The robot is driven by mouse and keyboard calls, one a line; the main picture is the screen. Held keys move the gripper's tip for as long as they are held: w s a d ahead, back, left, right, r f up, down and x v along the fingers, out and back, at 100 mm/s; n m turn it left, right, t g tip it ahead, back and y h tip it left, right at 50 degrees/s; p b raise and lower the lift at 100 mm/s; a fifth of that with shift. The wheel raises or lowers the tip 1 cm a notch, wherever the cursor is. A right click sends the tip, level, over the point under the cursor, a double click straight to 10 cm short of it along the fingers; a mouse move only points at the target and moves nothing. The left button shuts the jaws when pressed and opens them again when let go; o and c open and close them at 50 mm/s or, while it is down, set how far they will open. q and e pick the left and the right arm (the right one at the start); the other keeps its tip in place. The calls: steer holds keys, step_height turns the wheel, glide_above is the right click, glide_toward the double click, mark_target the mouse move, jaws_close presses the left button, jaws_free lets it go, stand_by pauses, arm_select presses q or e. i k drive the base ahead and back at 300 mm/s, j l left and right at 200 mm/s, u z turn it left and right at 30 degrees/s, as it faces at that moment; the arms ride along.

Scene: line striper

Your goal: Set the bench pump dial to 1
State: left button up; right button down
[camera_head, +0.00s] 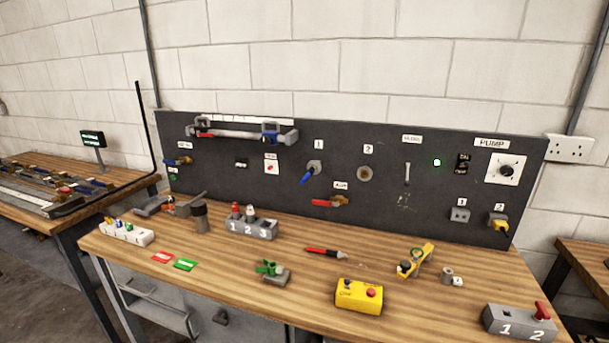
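The pump dial (504,170) is a dark round knob on a white square plate, on the right part of the dark back panel (390,200). A label reading "PUMP" (491,143) sits just above it. Marks around the dial are too small to read, so I cannot tell its setting. Neither of my grippers shows in the head view, and nothing touches or covers the dial.
The wooden bench (230,282) holds a yellow button box (358,296), a grey block marked 1 and 2 (519,322), a yellow tool (415,260) and a grey 1-2-3 block (251,229). Blue-handled valve (310,173) juts from the panel.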

mark_target(508, 170)
steer(key=z, duration=1.25)
steer(key=i+l, duration=0.15)
steer(key=l, duration=0.25)
steer(key=i+l+u, duration=0.15)
steer(key=l, duration=0.3)
steer(key=i+l, duration=0.1)
steer(key=l, duration=0.3)
steer(key=i+u, duration=0.05)
